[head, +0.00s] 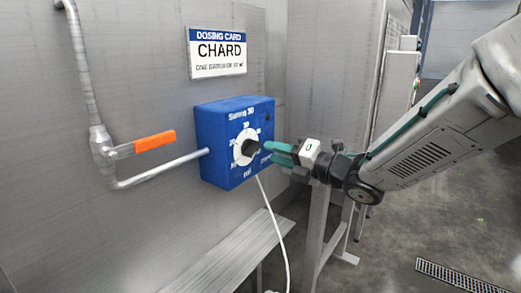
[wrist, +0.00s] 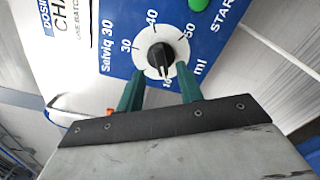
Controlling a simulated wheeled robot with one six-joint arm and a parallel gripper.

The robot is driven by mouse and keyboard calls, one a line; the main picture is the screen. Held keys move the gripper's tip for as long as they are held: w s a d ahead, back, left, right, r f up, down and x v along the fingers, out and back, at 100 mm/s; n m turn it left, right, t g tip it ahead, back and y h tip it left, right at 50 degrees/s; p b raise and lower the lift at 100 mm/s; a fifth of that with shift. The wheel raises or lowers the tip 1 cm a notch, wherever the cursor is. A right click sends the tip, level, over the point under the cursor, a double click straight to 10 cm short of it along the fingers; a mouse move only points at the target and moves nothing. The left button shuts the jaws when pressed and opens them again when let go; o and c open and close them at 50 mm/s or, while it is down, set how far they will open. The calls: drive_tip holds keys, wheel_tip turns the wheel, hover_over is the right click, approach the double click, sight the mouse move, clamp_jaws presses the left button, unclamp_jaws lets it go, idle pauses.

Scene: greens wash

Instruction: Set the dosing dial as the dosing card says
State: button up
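The blue dosing box (head: 212,150) is on the grey metal wall. Its white dial (head: 240,157) has a black knob (head: 250,147) in the middle. The wrist view also shows the dial (wrist: 149,37) with its black knob (wrist: 160,57) and numbers including 30, 40 and 50. Which mark the knob points at is unclear. The dosing card (head: 216,50) above reads CHARD; its small bottom line is unreadable. My gripper (wrist: 157,72) has green fingers apart, one toward each side of the knob. In the head view my gripper (head: 272,152) is close in front of the dial; contact is unclear.
A pipe with an orange valve handle (head: 155,141) runs along the wall left of the box. A white cable (head: 277,222) hangs below the box, beside a metal ledge (head: 228,262). A green button (wrist: 199,5) shows on the box near the dial.

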sight(259, 148)
drive_tip(key=x, duration=0.5)
drive_tip(key=shift+w, duration=0.1)
clamp_jaws()
